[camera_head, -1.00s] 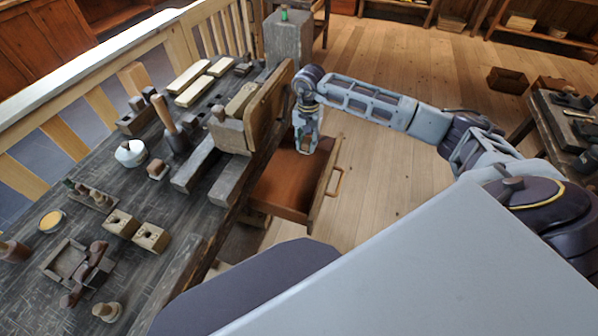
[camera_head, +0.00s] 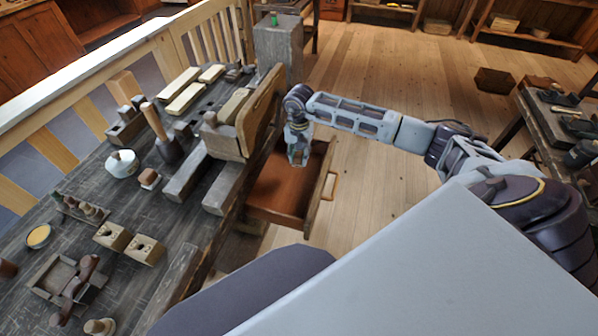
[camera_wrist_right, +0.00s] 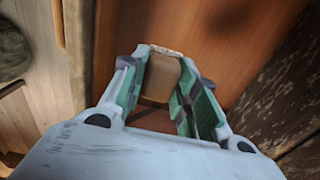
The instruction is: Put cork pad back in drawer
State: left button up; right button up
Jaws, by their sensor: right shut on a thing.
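The drawer (camera_head: 276,205) is pulled open from the workbench, its wooden handle at the front right. My right gripper (camera_head: 299,160) is over the drawer's far part, pointing down. In the right wrist view the right gripper (camera_wrist_right: 168,90) is shut on a small brown block-like piece with a speckled top edge, which looks like the cork pad (camera_wrist_right: 161,80). The reddish-brown drawer bottom (camera_wrist_right: 220,40) shows behind it. I cannot tell whether the pad touches the bottom. The pad is hidden in the head view. My left gripper is not in view.
The dark workbench (camera_head: 150,215) holds a mallet (camera_head: 166,135), a white round pot (camera_head: 122,163) and two drilled blocks (camera_head: 145,249). A wooden vise jaw (camera_head: 260,110) stands close beside the gripper. The floor right of the drawer is clear.

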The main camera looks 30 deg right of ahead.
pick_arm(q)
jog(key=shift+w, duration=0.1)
pick_arm(e)
send_over(299, 177)
jog(key=shift+w+f, duration=0.1)
jog(key=shift+f, duration=1.95)
jog(key=shift+f, duration=1.3)
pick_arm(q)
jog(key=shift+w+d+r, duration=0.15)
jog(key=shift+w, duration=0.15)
pick_arm(e)
jog(key=shift+f, duration=0.55)
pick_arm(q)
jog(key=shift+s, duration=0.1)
pick_arm(e)
jog(key=shift+f, duration=0.1)
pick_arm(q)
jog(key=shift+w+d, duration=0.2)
pick_arm(e)
jog(key=o, duration=0.9)
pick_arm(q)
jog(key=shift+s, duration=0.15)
